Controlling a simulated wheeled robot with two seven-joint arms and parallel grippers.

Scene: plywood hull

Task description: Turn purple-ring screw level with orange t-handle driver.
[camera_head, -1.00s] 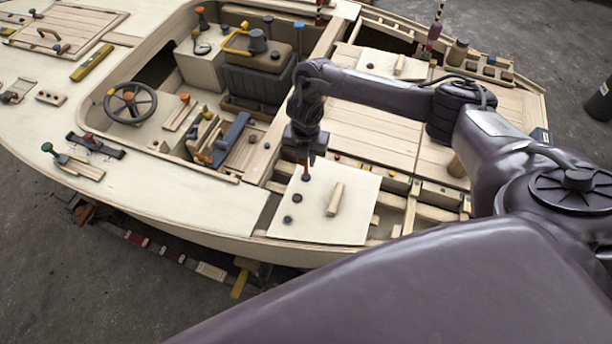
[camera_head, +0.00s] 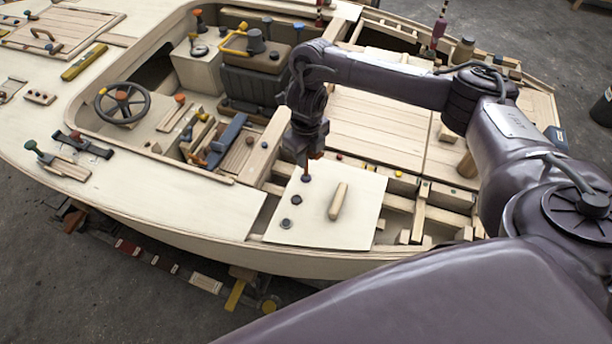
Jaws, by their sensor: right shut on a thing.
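My right gripper (camera_head: 304,157) points down over a pale hatch panel and is shut on the orange t-handle driver (camera_head: 307,166). Only a short orange-brown part of the driver shows below the fingers. A dark screw (camera_head: 305,179) sits on the panel right under the driver; I cannot tell whether the tip touches it. Two more dark screws, a middle one (camera_head: 296,199) and a near one (camera_head: 286,223), lie in a row along the panel's left side. Purple rings are too small to make out. My left gripper is out of view.
The pale panel (camera_head: 345,235) carries a wooden grip bar (camera_head: 338,201) right of the screws. Open framing (camera_head: 425,215) lies to its right. The cockpit with a steering wheel (camera_head: 122,104) and a blue lever (camera_head: 228,135) is to the left.

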